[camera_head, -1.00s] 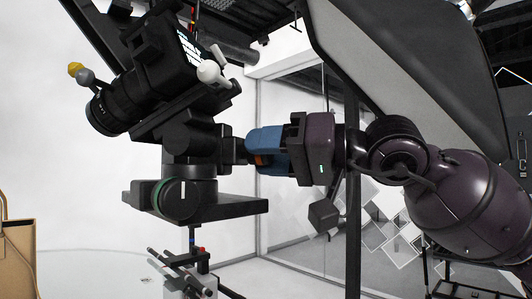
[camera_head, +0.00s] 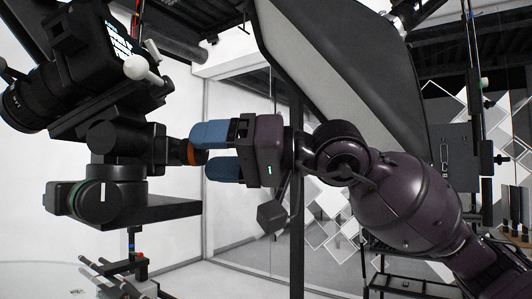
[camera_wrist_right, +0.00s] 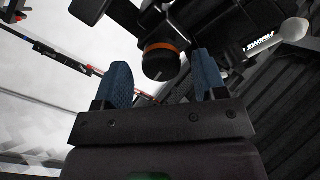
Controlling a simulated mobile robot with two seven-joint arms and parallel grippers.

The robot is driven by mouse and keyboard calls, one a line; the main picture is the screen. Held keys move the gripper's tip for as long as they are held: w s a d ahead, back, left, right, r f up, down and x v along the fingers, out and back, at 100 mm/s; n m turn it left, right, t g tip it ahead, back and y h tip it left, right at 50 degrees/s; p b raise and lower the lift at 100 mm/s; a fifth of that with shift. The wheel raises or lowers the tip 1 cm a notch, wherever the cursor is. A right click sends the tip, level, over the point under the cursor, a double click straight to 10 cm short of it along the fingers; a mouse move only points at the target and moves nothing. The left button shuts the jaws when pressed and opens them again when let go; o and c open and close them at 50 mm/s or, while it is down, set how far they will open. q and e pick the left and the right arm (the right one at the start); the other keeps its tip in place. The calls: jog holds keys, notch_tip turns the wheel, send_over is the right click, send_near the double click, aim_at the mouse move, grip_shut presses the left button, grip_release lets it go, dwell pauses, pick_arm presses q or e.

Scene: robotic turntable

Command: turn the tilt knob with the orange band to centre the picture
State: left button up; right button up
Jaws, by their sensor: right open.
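The tilt knob (camera_head: 186,152) is black with an orange band and sticks out to the right from the dark camera mount (camera_head: 118,145). It also shows in the right wrist view (camera_wrist_right: 162,64), between the blue fingers near their tips. My right gripper (camera_head: 203,154) is open, with one finger above and one below the knob's outer end in the head view. In the wrist view, gaps show on both sides of the knob. The camera (camera_head: 85,65) on the mount is tilted, lens down to the left. Its screen shows only at an angle, so its picture cannot be read. My left gripper is not in view.
A second knob with a green ring (camera_head: 85,201) sits low on the mount, by the flat base plate (camera_head: 160,210). White-tipped handles (camera_head: 140,70) stick out by the camera. A large softbox (camera_head: 345,100) hangs behind my right arm.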

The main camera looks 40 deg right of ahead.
jog(key=shift+v, duration=1.75)
send_near(205, 154)
jog(key=shift+s+p, duration=0.15)
jog(key=shift+p, duration=0.15)
